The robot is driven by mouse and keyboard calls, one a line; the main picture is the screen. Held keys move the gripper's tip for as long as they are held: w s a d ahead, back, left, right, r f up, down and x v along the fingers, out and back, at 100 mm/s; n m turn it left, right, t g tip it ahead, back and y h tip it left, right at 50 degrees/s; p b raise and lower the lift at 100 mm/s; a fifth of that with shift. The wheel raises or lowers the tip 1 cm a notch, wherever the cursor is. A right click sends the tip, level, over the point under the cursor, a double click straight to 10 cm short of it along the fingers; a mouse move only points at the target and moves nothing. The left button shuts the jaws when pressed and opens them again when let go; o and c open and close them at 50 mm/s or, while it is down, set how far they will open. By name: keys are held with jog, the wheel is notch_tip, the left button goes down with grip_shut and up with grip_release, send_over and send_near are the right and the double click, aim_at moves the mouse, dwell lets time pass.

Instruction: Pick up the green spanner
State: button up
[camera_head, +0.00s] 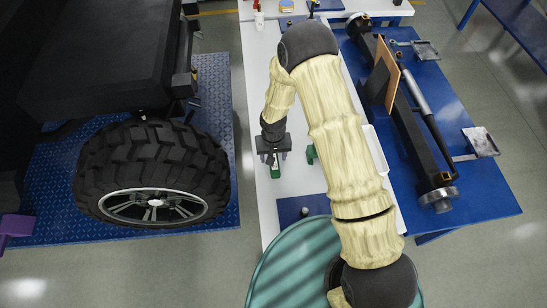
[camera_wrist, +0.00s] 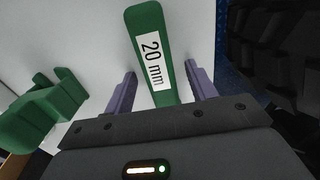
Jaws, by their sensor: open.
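A green spanner (camera_wrist: 151,33) with a white "20 mm" label lies under my gripper in the wrist view. Its handle runs between the two purple fingers of my gripper (camera_wrist: 163,84), with a gap on each side. The gripper is open. In the head view my gripper (camera_head: 273,158) is low over the white table, and a small part of the green spanner (camera_head: 276,171) shows beneath it. The rest of the spanner is hidden by the gripper body. A second green piece (camera_wrist: 42,113) lies to the left in the wrist view; it also shows in the head view (camera_head: 310,153).
The white table (camera_head: 291,185) is mostly clear around the gripper. A large black tyre (camera_head: 150,170) stands to the left on a blue plate. A blue table (camera_head: 455,120) with a long black roller device is on the right. A dark blue mat (camera_head: 300,208) lies at the near end.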

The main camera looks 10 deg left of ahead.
jog(key=shift+w, duration=0.1)
jog(key=shift+s+a, duration=0.1)
jog(key=shift+s, duration=0.1)
jog(key=c, duration=0.7)
grip_shut()
jog(key=shift+d, duration=0.2)
jog(key=shift+a+r, duration=0.1)
notch_tip(320, 180, up, 10)
jog(key=b, duration=0.2)
